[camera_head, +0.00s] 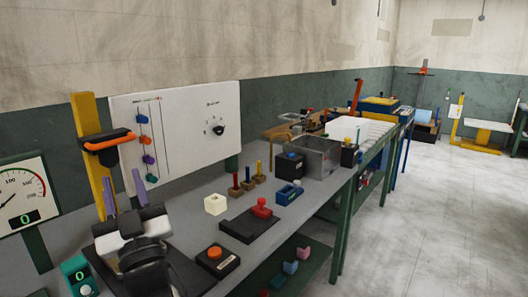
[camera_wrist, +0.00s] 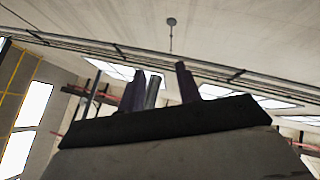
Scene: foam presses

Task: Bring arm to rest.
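My gripper (camera_head: 125,194) is at the lower left of the head view, at the end of my raised arm. Its two purple fingers point up and stand apart, with nothing seen between them. The fingers also show in the wrist view (camera_wrist: 163,88), dark against the ceiling. The gripper is in front of the left end of the workbench (camera_head: 322,203) and the white panel (camera_head: 185,112). It does not appear to touch anything, though its exact distance from the panel cannot be told.
A yellow post with an orange-and-black handle (camera_head: 107,140) stands behind the gripper. A gauge (camera_head: 20,195) is at far left. On the bench are a cream cube (camera_head: 215,204), a red-knobbed block (camera_head: 261,208), an orange button box (camera_head: 217,258) and a metal bin (camera_head: 318,158). Open floor lies right.

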